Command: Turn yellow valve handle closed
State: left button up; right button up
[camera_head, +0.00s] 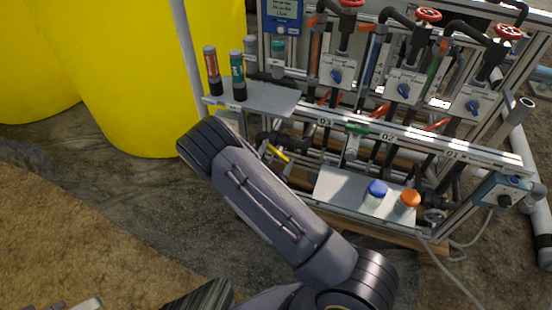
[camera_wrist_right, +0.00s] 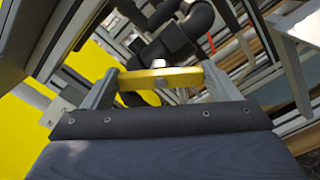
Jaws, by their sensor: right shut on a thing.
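The yellow valve handle (camera_wrist_right: 160,78) spans between the two grey fingers of my right gripper (camera_wrist_right: 162,82) in the right wrist view. The gripper is shut on it, with a finger at each end of the bar. A round bolt shows at the handle's middle. In the head view, the yellow handle (camera_head: 277,153) shows as a short slanted bar low on the skid, just right of my dark right wrist. That wrist hides most of the right gripper there. A pale grey part at the bottom left edge may be my left gripper; its jaws cannot be made out.
Dark pipes (camera_head: 280,138) surround the handle. Large yellow tanks (camera_head: 150,70) stand left. Red-wheeled valves (camera_head: 428,15) line the skid's top.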

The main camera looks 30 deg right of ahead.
jog(key=m+b, duration=0.1)
jog(key=m, duration=0.2)
jog(key=shift+f, duration=0.2)
jog(key=m+b, duration=0.2)
jog(key=shift+f+m, duration=0.1)
jog(key=shift+m, duration=0.2)
jog(key=m+b, duration=0.3)
jog(key=shift+s+m+b, duration=0.1)
jog(key=shift+m+b, duration=0.2)
jog(key=shift+b, duration=0.05)
jog(key=shift+m+b, duration=0.6)
jog(key=o, duration=0.9)
